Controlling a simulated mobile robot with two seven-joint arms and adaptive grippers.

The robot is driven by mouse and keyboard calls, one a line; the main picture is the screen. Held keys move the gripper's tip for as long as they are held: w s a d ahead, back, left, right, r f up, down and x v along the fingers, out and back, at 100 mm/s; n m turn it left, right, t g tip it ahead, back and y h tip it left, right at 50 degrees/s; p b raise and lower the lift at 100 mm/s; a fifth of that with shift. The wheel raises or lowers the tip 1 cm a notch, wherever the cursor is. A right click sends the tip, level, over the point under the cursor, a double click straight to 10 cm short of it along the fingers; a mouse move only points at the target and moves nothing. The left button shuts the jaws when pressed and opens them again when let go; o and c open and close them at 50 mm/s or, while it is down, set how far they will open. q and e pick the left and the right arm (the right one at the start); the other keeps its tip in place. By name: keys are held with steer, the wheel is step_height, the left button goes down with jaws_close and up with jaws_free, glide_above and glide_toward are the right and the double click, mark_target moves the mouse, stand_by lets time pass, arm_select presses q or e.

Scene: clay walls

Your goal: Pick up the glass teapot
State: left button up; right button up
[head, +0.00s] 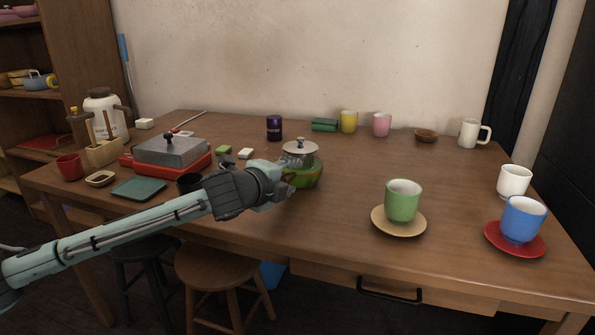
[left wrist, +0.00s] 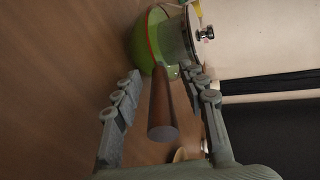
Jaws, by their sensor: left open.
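The teapot (head: 300,148) stands near the middle of the table, with a pale lid, dark knob and glassy upper part over a green lower part (head: 308,179). I cannot tell whether the green part belongs to it. In the left wrist view the teapot (left wrist: 178,38) is at the top, and a brown wooden handle (left wrist: 163,110) points toward me. My left gripper (head: 287,171) is at the teapot's left side. Its open fingers (left wrist: 160,95) stand on both sides of the handle, closer to it on the right. The gripper hides part of the teapot. My right gripper is not in view.
A green cup (head: 403,201) on a tan saucer stands to the right, with a blue cup (head: 523,219) on a red saucer beyond. A dark purple canister (head: 274,128) stands behind. A grey-lidded red appliance (head: 170,151) is at left. The table between teapot and green cup is clear.

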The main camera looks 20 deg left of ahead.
arm_select(q)
jaws_close()
stand_by(0.3)
steer(key=shift+r, duration=0.2)
